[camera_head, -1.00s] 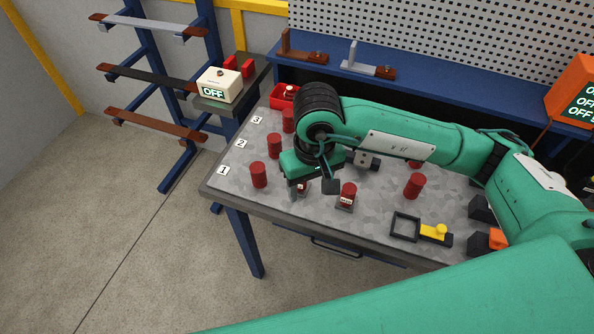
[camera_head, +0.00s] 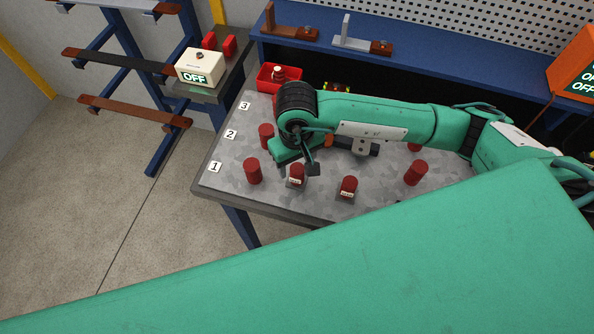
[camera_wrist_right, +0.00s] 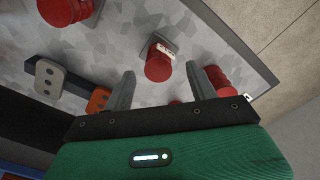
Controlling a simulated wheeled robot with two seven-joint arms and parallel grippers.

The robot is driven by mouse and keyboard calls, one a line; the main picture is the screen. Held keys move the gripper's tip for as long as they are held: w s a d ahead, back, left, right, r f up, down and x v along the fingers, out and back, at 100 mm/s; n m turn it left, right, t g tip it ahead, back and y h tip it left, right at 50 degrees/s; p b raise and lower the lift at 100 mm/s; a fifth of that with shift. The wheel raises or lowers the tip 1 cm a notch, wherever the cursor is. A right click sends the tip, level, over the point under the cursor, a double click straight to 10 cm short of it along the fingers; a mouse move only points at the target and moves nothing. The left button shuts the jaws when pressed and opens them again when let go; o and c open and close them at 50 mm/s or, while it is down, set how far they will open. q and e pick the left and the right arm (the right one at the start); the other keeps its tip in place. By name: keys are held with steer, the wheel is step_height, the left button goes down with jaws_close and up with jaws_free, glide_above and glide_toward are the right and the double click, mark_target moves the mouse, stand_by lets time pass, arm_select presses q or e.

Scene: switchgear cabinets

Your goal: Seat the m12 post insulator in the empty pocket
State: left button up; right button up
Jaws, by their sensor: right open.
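Red cylindrical post insulators stand on the grey table. Two have white labels too small to read: one (camera_head: 296,176) just in front of my right gripper (camera_head: 298,163), one (camera_head: 348,188) to its right. I cannot tell which is the m12. In the right wrist view my right gripper (camera_wrist_right: 160,72) is open, with a labelled insulator (camera_wrist_right: 158,66) showing between its fingertips, apparently beyond them and not held. Plain insulators stand beside number 1 (camera_head: 253,172) and number 2 (camera_head: 266,136). No empty pocket is clearly visible. My left gripper is out of view.
More red insulators stand at the right (camera_head: 415,173). A red bin (camera_head: 265,80) holding a red part is at the back. An OFF box (camera_head: 200,67) stands on a side stand. My green body part hides the table's front right.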

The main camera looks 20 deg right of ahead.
mark_target(297, 168)
steer(key=shift+f, duration=0.35)
steer(key=shift+f+p, duration=0.7)
steer(key=shift+p, duration=0.15)
step_height(297, 168, down, 3)
steer(key=shift+w+d+f+p, duration=0.1)
steer(key=shift+d+p, duration=0.05)
steer(key=shift+p, duration=0.7)
steer(key=shift+f, duration=0.4)
steer(key=c, duration=1)
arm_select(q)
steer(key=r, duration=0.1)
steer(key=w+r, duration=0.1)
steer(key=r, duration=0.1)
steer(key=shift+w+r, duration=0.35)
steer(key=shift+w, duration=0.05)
arm_select(e)
steer(key=shift+c, duration=1)
steer(key=shift+r, duration=0.1)
